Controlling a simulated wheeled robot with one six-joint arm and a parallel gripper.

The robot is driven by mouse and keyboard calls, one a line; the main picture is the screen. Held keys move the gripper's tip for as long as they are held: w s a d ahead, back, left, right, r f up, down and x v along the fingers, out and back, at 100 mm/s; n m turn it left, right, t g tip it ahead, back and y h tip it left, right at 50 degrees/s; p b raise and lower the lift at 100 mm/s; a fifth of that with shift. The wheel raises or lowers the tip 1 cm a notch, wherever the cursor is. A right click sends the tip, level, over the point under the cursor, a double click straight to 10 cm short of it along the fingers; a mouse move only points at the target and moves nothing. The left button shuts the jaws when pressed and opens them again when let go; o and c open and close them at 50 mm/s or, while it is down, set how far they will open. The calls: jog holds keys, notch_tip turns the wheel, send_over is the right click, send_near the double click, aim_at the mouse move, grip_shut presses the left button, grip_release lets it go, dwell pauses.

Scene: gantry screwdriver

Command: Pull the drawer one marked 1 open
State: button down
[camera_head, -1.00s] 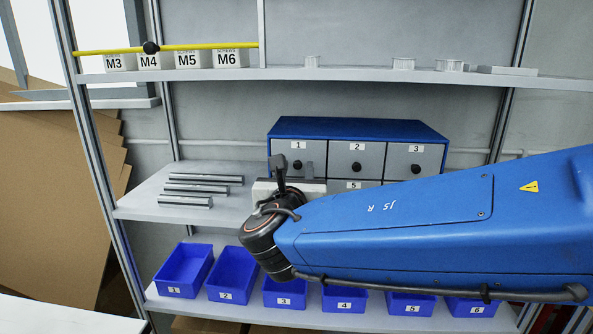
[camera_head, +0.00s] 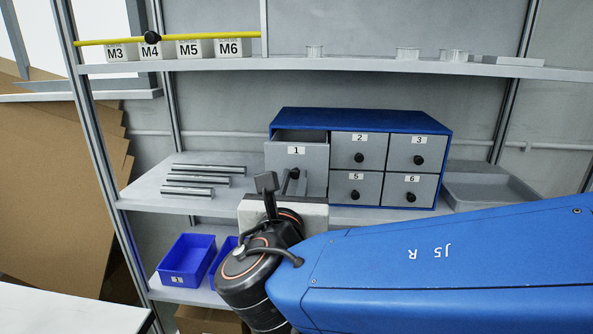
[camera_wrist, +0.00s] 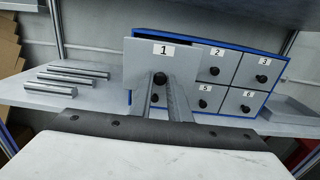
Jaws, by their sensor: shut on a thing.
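Drawer one (camera_head: 312,165), grey with a label marked 1, stands out from the blue cabinet (camera_head: 360,115), its open top showing. It also shows in the wrist view (camera_wrist: 185,62), in front of the other drawers. My gripper (camera_head: 294,178) is shut on the black knob of drawer one; the knob (camera_wrist: 160,78) shows between the fingertips in the wrist view. Drawers 2 (camera_head: 370,146), 3 (camera_head: 420,150), 5 (camera_head: 368,183) and 6 (camera_head: 402,195) are closed. The lower left of the cabinet is hidden behind drawer one and my gripper.
Metal bars (camera_head: 205,180) lie on the shelf left of the cabinet. A grey tray (camera_head: 490,188) is at its right. A yellow bar (camera_head: 200,38) crosses the upper shelf.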

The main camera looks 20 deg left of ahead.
jog(key=shift+v, duration=2.3)
jog(key=c, duration=1.7)
grip_release()
jog(key=shift+o, duration=0.2)
jog(key=v, duration=1.7)
jog(key=shift+s+d, duration=0.15)
